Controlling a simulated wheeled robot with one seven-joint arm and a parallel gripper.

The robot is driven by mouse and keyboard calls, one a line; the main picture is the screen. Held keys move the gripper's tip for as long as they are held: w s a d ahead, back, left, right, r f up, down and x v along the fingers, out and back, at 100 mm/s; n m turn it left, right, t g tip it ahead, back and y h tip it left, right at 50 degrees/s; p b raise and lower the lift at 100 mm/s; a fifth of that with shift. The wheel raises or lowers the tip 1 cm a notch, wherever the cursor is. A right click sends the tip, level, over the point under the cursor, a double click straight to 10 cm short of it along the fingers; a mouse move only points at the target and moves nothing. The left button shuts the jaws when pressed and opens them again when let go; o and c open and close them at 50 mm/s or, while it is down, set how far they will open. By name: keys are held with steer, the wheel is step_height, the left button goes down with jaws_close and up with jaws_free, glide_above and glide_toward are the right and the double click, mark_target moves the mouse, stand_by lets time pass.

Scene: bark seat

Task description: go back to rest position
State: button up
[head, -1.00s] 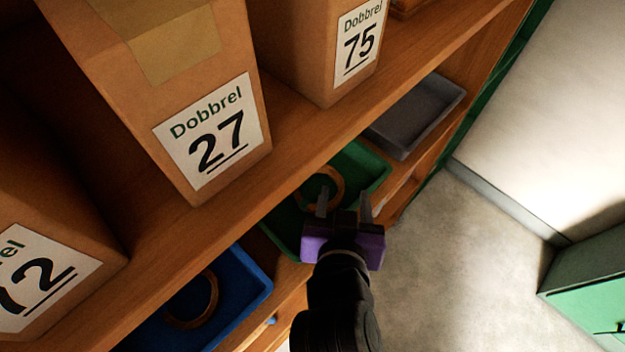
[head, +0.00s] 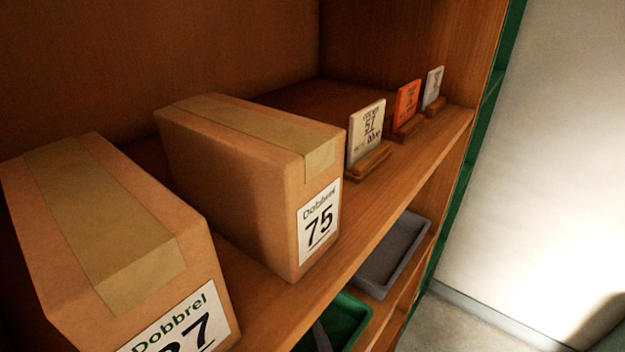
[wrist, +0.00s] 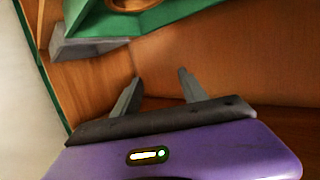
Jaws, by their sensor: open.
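My gripper (wrist: 160,82) shows in the wrist view with its purple body and two grey fingers spread apart. Nothing is between the fingers. Brown wood of the shelf unit fills the view beyond them. In the head view my gripper is mostly out of frame; a grey sliver over the green tray (head: 350,312) at the bottom edge may be one finger. The green tray also shows at the top of the wrist view (wrist: 175,18), with part of a wooden ring (wrist: 135,4) in it. The fingers are apart from the tray.
Cardboard boxes marked 75 (head: 240,180) and 27 (head: 110,240) stand on the upper shelf (head: 395,205). Cards in wooden stands, white (head: 366,135), orange (head: 407,103) and pale (head: 432,88), stand further right. A grey tray (head: 392,255) is below. Bare floor and wall lie right.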

steer(key=s+d+f+m+h, duration=0.1)
steer(key=s+d+f+h, duration=0.1)
steer(key=s+d, duration=0.9)
steer(key=s+d+f+m+h, duration=0.2)
steer(key=s+d+f, duration=0.2)
steer(key=s+d, duration=0.7)
steer(key=shift+s+d+f, duration=0.15)
steer(key=shift+s+f, duration=0.05)
steer(key=shift+s, duration=0.95)
